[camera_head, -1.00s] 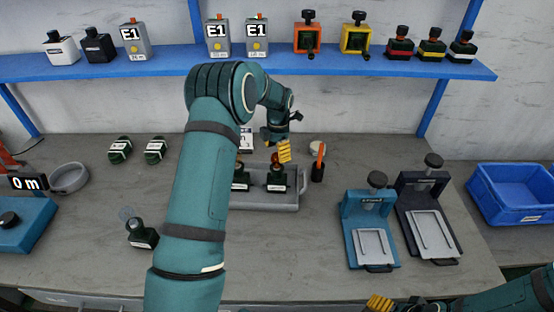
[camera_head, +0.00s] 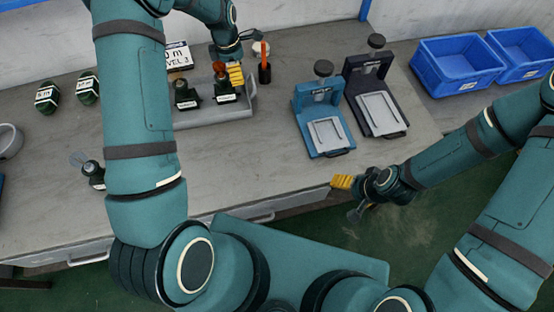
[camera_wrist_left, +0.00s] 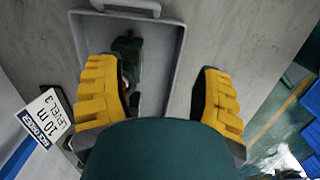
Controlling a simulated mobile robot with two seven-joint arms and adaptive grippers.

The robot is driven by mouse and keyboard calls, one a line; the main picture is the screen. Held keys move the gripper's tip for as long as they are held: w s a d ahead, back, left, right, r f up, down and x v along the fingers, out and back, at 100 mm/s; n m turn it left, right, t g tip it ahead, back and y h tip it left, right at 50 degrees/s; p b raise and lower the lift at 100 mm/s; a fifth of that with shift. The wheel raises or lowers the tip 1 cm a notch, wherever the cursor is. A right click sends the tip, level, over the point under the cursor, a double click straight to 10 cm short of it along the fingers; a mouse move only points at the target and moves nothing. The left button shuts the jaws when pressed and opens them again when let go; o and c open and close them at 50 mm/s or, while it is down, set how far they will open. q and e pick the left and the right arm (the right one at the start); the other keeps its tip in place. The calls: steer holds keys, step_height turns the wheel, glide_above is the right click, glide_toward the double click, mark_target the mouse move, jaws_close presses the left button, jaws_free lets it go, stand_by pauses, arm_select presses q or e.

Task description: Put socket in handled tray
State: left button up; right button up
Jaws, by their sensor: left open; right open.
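The grey handled tray (camera_head: 190,119) lies on the table at the left centre. Two dark green sockets with reddish-brown tops, a left one (camera_head: 187,95) and a right one (camera_head: 224,88), stand in it. My left gripper (camera_head: 235,75) is open just beside the right socket. In the left wrist view its yellow fingers (camera_wrist_left: 158,95) are spread above the tray (camera_wrist_left: 172,60), with a dark green part (camera_wrist_left: 128,45) inside the tray. A large dark teal shape hides what is low between the fingers. My right gripper (camera_head: 342,182) is open and empty at the table's front edge.
A blue press (camera_head: 320,110) and a dark press (camera_head: 372,95) stand right of the tray. An orange-handled tool (camera_head: 264,65) stands behind it. Blue bins (camera_head: 458,65) are at the far right.

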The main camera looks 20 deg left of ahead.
arm_select(q)
steer(key=s+d+f+m, duration=0.3)
steer(key=d, duration=0.1)
steer(key=s+d+f+m+h, duration=0.1)
steer(key=s+d+f+m, duration=0.5)
steer(key=d+m, duration=0.1)
steer(key=shift+s+d+t+h, duration=0.15)
steer(key=shift+d+t+h, duration=0.15)
steer(key=shift+t+h, duration=0.1)
steer(key=s+d+m, duration=0.1)
steer(key=s, duration=0.1)
steer(key=s+d+f+m, duration=0.1)
steer(key=s+d+m, duration=0.1)
steer(key=s+d+f+m, duration=0.1)
steer(key=s+m, duration=0.1)
steer(key=shift+d, duration=0.35)
steer(key=s+d+m, duration=0.1)
steer(key=s+m, duration=0.1)
steer(key=s+d+m, duration=0.1)
steer(key=s+m, duration=0.1)
steer(key=s, duration=0.1)
steer(key=s+d+m+t+h, duration=0.1)
steer(key=s+d+m, duration=0.1)
steer(key=s, duration=0.1)
steer(key=shift+r, duration=0.15)
steer(key=f+b, duration=0.3)
steer(key=shift+s+d+f+m, duration=0.15)
steer(key=shift+s+m, duration=0.1)
steer(key=shift+m, duration=0.05)
